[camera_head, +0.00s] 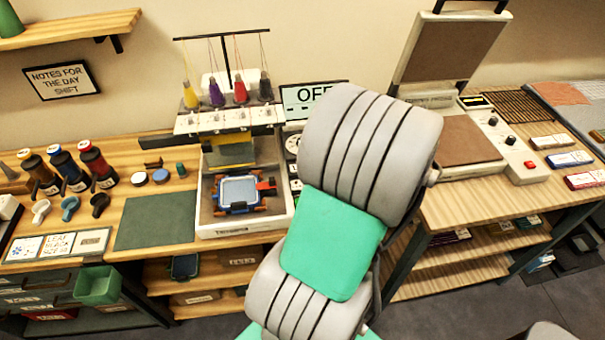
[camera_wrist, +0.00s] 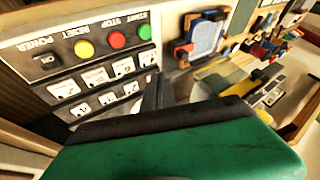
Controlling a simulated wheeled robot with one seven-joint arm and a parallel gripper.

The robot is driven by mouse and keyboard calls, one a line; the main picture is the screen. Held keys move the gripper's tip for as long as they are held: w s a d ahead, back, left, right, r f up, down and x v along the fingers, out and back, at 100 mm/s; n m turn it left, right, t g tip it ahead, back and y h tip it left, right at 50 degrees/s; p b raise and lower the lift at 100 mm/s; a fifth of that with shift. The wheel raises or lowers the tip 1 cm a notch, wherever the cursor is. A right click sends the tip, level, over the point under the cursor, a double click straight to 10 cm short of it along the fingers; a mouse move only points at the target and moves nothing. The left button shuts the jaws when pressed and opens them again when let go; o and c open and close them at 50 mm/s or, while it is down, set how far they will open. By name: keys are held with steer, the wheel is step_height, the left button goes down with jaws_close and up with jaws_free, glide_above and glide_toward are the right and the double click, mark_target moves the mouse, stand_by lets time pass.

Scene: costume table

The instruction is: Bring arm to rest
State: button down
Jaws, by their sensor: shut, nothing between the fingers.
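My arm (camera_head: 335,240), with grey ribbed joints and a green link, rises through the middle of the head view, raised in front of the tables. It hides part of the embroidery machine's right side and the gap between the tables. My gripper cannot be made out in the head view. In the wrist view the green wrist housing fills the lower part. The dark fingers of my gripper (camera_wrist: 158,92) show just beyond it, shut and empty. They appear close in front of a control panel (camera_wrist: 92,68) with round buttons; whether they touch it is unclear.
The embroidery machine (camera_head: 228,118) and a blue hoop (camera_head: 240,192) in a white tray (camera_head: 245,229) stand left of my arm. Thread spools (camera_head: 62,165) stand farther left. A heat press (camera_head: 450,135) stands on the right table. A green mat (camera_head: 157,220) is bare.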

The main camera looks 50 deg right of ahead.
steer(key=shift+v, duration=1)
